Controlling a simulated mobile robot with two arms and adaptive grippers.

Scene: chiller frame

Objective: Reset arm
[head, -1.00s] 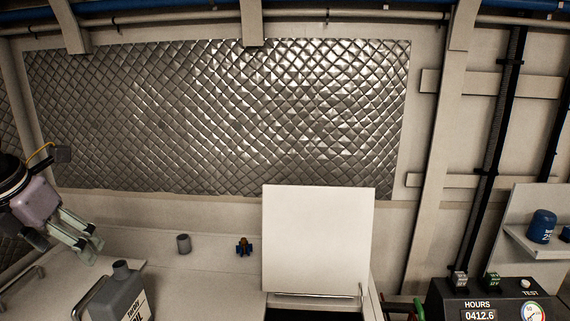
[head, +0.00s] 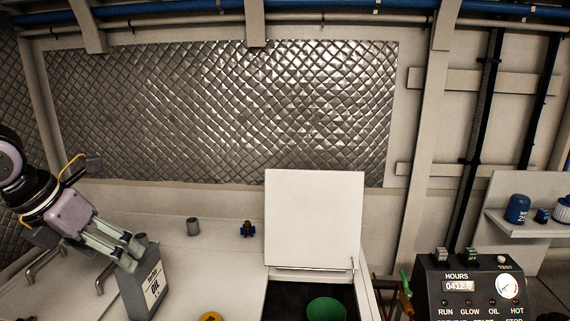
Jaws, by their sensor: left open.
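My left gripper (head: 131,254) is in the head view at the lower left, with its pale green fingers pointing down and to the right. It is open. Its fingertips are at the top of a grey oil jug (head: 148,287) and partly cover it; I cannot tell whether they touch it. The jug stands upright on the white counter, with a label reading OIL. My right gripper is not in view.
A white lid (head: 314,219) stands raised behind a dark opening with a green round thing (head: 326,309) inside. A gauge panel (head: 471,287) is at the right.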

